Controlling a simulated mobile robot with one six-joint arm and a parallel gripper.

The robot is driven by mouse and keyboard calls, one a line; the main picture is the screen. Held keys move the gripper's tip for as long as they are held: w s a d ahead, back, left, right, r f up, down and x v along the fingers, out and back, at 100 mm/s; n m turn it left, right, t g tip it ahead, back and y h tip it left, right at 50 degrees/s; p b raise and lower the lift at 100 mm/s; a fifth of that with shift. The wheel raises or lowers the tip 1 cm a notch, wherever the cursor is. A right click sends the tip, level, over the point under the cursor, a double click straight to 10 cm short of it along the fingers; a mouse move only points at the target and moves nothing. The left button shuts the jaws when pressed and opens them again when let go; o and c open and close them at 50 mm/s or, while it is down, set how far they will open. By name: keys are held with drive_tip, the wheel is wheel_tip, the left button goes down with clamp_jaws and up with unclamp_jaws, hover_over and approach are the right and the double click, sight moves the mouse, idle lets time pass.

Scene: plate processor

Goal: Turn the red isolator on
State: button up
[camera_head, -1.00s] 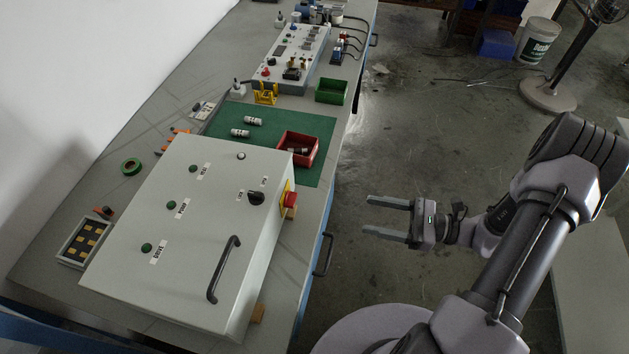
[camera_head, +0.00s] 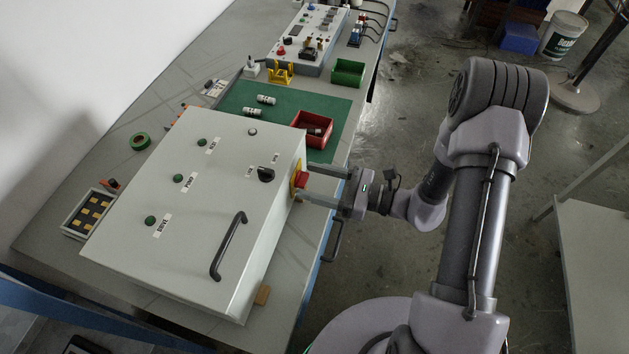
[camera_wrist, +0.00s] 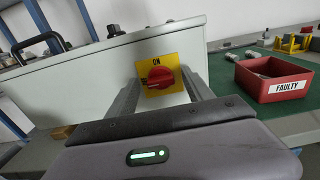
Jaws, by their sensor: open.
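The red isolator (camera_head: 302,180) is a red rotary knob on a yellow plate, on the right side wall of the grey control box (camera_head: 200,190). In the wrist view the red isolator (camera_wrist: 161,77) shows its knob lying roughly level, with "ON" at the top of the yellow plate. My gripper (camera_head: 306,183) is open, its two fingers reaching toward the box's side. In the wrist view my gripper (camera_wrist: 160,90) has one finger on each side of the knob. I cannot tell whether the fingers touch it.
A black handle (camera_head: 228,246) and a black selector (camera_head: 266,174) stand out from the box's front panel. A red bin (camera_head: 312,142) marked "FAULTY" sits on the green mat (camera_head: 339,113) close behind the isolator.

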clamp_jaws()
drive_tip(key=m+p, duration=0.2)
drive_tip(key=m, duration=0.1)
drive_tip(key=shift+r+m+p, duration=0.1)
drive_tip(key=shift+m+p, duration=0.2)
drive_tip(key=shift+p, duration=0.05)
drive_tip(key=m+p, duration=0.3)
drive_tip(key=m, duration=0.2)
drive_tip(key=shift+w+d+m, duration=0.1)
drive_tip(key=shift+w+m, duration=0.05)
drive_tip(key=shift+m, duration=0.15)
drive_tip(key=m+p, duration=0.1)
drive_tip(key=m, duration=0.3)
drive_tip(key=shift+f+p, duration=0.2)
drive_tip(key=shift+p, duration=0.15)
drive_tip(key=shift+f+m+p, duration=0.15)
drive_tip(key=shift+m+p, duration=0.45)
drive_tip(key=shift+m, duration=1.7)
